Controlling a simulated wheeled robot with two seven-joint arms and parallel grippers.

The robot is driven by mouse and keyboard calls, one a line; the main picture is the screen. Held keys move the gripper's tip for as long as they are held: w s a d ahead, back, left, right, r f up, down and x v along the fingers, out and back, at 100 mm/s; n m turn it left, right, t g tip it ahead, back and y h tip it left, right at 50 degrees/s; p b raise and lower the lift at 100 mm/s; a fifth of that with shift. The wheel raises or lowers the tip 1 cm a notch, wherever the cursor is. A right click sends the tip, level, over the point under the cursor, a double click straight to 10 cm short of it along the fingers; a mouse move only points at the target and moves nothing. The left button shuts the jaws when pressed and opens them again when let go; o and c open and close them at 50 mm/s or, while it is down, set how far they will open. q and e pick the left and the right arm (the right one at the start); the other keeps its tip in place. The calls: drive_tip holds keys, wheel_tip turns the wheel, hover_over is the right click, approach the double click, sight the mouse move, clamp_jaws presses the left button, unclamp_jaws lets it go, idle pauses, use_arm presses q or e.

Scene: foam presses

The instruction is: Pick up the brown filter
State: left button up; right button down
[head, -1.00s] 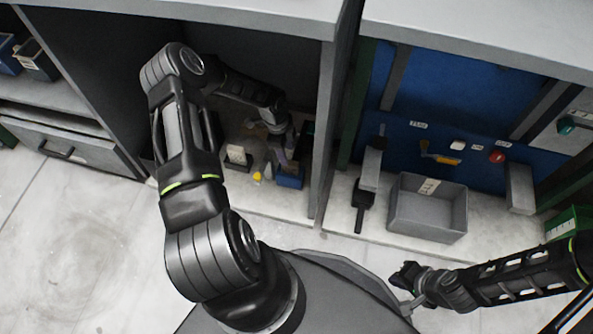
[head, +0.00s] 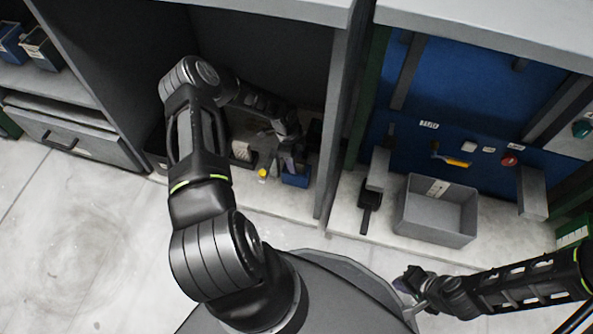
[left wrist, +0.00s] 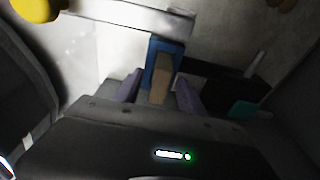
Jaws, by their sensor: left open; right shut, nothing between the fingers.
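A brown block (left wrist: 161,82), which looks like the brown filter, shows in the left wrist view against a blue box (left wrist: 163,48). My left gripper (left wrist: 157,92) is open, with one fingertip on each side of the brown block; I cannot tell whether they touch it. In the head view my left gripper (head: 288,160) is low inside the left cabinet bay, over the blue box (head: 296,180). The brown block cannot be made out there. My right gripper (head: 411,284) is shut and empty at the lower right, away from the shelves.
A yellow object (head: 263,173) and a white-faced block (head: 242,151) stand left of the blue box. A grey divider wall (head: 334,140) rises close to its right. Beyond it are an empty grey bin (head: 437,210) and a blue panel (head: 465,90).

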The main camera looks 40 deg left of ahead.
use_arm(q)
drive_tip(key=shift+f, duration=0.65)
clamp_jaws()
idle(0.4)
